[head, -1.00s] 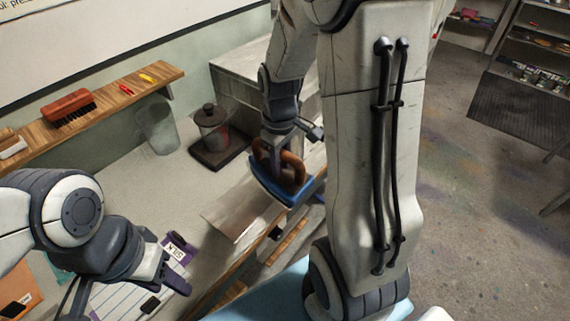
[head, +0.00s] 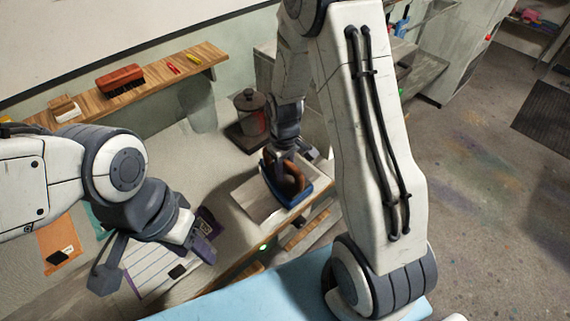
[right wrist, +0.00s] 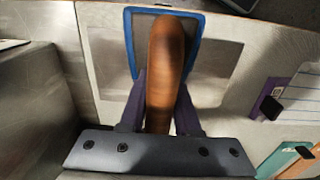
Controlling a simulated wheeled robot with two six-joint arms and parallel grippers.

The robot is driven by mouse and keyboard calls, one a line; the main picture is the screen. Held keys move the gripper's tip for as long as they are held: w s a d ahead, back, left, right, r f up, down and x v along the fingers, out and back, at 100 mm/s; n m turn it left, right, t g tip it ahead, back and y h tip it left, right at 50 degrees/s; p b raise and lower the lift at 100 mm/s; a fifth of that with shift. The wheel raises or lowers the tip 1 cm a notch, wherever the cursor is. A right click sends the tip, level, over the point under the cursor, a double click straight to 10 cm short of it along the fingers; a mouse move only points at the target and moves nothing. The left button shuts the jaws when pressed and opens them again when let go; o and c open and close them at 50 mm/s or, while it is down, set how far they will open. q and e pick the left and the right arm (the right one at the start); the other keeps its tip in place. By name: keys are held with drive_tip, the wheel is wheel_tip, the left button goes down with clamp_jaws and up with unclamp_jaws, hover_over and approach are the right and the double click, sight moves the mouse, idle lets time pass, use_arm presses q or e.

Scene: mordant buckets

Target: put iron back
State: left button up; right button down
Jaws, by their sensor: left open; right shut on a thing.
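The iron (head: 287,190) appears to be the blue-rimmed item with a brown arched handle (right wrist: 165,75). My right gripper (right wrist: 162,108) is shut on that handle, one finger on each side. In the head view the iron is over the right part of a grey metal tray (head: 246,200) at the counter's edge; I cannot tell whether it touches. The right wrist view shows its blue rim (right wrist: 199,40) above the grey metal. My left gripper (head: 203,248) is open and empty, above the counter near a purple-edged card (head: 207,222).
A dark-lidded jar (head: 251,118) and a clear glass cylinder (head: 198,108) stand behind the tray. A wooden wall shelf (head: 160,76) holds a red brush (head: 120,79). A light-blue surface (head: 285,292) lies in front. The counter's middle is clear.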

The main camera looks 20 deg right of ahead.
drive_tip(key=shift+f, duration=0.15)
drive_tip(key=c, duration=0.6)
unclamp_jaws()
drive_tip(key=shift+r, duration=0.3)
drive_tip(key=r, duration=0.4)
drive_tip(key=r+b, duration=0.1)
drive_tip(key=r, duration=0.3)
drive_tip(key=a+r, duration=0.1)
drive_tip(key=r, duration=0.3)
drive_tip(key=shift+s+b, duration=0.2)
drive_tip(key=shift+b, duration=0.15)
drive_tip(key=s+a+r+n, duration=0.1)
drive_tip(key=s+a, duration=0.3)
drive_tip(key=s, duration=0.3)
drive_tip(key=s+a+r+n, duration=0.1)
drive_tip(key=s+a, duration=0.4)
drive_tip(key=s, duration=0.2)
drive_tip(key=s+a+r+n+y, duration=0.1)
drive_tip(key=s+a, duration=0.4)
drive_tip(key=s, duration=0.1)
drive_tip(key=shift+s+r, duration=0.3)
drive_tip(key=shift+s, duration=0.1)
